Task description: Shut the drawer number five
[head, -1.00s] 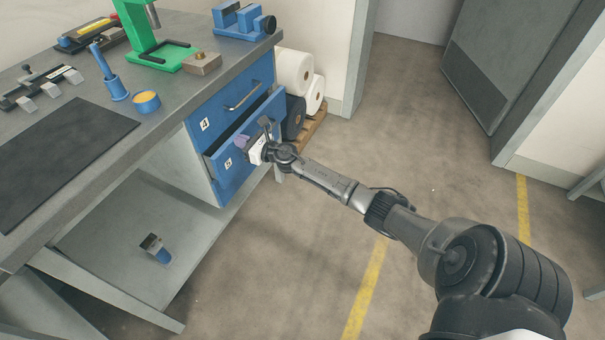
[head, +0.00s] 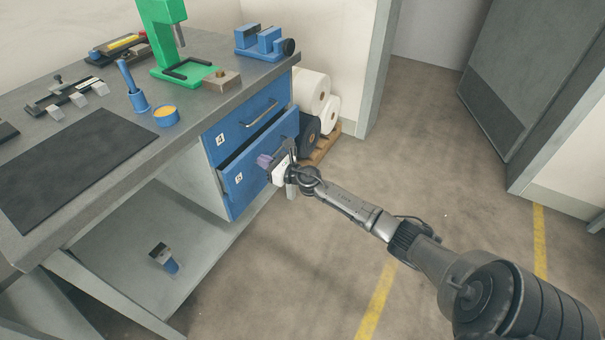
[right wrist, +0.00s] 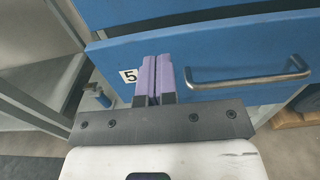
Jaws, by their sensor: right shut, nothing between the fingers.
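Drawer number five (head: 240,193) is the lower blue drawer under the workbench. Its front stands slightly out from the cabinet, with a dark gap along its top edge. In the right wrist view, its front (right wrist: 220,60) shows a "5" label and a metal bar handle (right wrist: 250,79). My right gripper (head: 264,161) is at the drawer front. Its purple fingers (right wrist: 154,77) are shut and empty, between the label and the handle. They appear to be against the front, but exact contact is hard to tell. My left gripper is not in view.
Drawer four (head: 245,122) above looks shut. The workbench (head: 190,118) holds a green press (head: 165,40), a blue vise (head: 262,42) and a blue cup (head: 166,117). Rolls (head: 312,90) stand on a pallet behind the drawers. The floor to the right is open.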

